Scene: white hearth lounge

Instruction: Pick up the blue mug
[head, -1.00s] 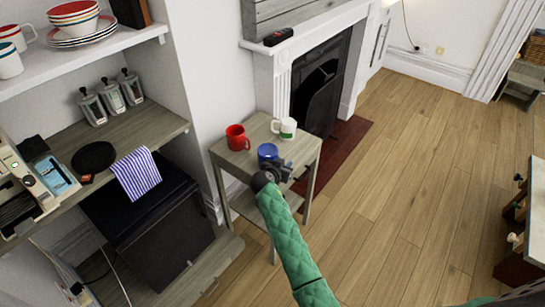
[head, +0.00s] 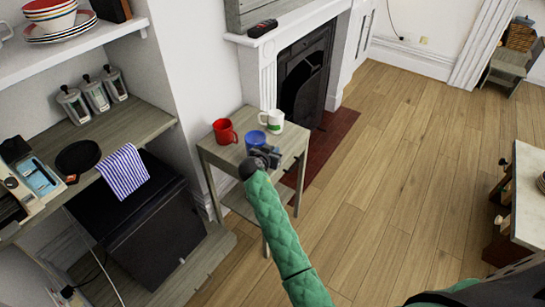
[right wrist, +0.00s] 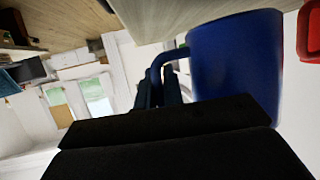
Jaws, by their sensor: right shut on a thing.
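The blue mug (head: 256,140) is upright at the front of a small grey wooden side table (head: 222,154). My right gripper (head: 265,156) is at the mug's near side, shut on its handle. In the right wrist view the blue mug (right wrist: 238,62) fills the upper right, and its curved handle runs between the dark fingers (right wrist: 162,90). I cannot tell whether the mug's base touches the tabletop. My left gripper is not in view.
A red mug (head: 224,131) stands left of the blue mug, and a white and green mug (head: 272,118) stands close behind it. A shelf unit (head: 130,125) is at the left, the fireplace (head: 304,78) behind. The wooden floor (head: 390,170) to the right is clear.

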